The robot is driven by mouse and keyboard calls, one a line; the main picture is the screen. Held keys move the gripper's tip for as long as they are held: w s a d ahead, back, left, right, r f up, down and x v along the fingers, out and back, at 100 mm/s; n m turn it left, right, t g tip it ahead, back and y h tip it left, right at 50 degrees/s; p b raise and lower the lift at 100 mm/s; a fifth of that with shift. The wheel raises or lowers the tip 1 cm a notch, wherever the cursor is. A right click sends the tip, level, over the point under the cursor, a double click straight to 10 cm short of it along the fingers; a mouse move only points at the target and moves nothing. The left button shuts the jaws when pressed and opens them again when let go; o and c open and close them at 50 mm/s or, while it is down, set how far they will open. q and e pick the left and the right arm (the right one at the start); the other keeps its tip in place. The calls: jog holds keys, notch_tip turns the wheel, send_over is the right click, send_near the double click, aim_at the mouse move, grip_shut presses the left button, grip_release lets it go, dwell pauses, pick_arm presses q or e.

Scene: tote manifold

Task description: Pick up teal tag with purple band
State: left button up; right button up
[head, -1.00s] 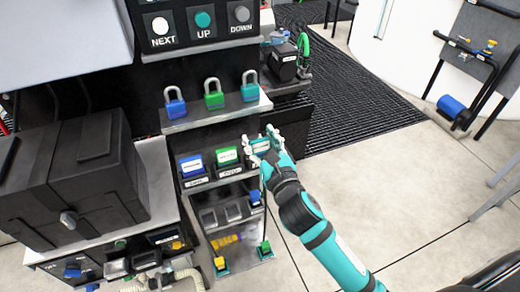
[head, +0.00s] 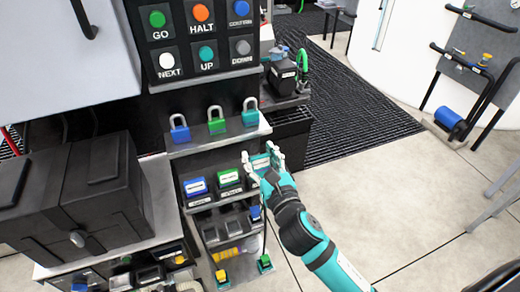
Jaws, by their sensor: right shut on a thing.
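My right gripper (head: 264,158) is shut on the teal tag (head: 260,163) at the right end of the tag shelf. The tag shows as a small teal piece with a pale label between the fingers. Its purple band cannot be made out, and the fingers hide part of it. A blue tag (head: 195,187) and a green tag (head: 229,177) stand on the shelf to the left of the gripper. My left gripper is not in view.
Blue (head: 179,133), green (head: 216,126) and teal (head: 250,117) padlocks stand on the ledge above. A button panel (head: 205,35) is over them. A black case (head: 85,190) sits at left. The floor (head: 400,200) at right is open.

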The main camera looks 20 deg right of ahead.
jog(key=s+a+r, duration=0.1)
jog(key=s+a, duration=0.3)
jog(key=s, duration=0.9)
jog(key=shift+s+r+b, duration=0.15)
jog(key=shift+s+b, duration=0.15)
jog(key=shift+s, duration=0.05)
jog(key=shift+a, duration=0.15)
dwell(0.4)
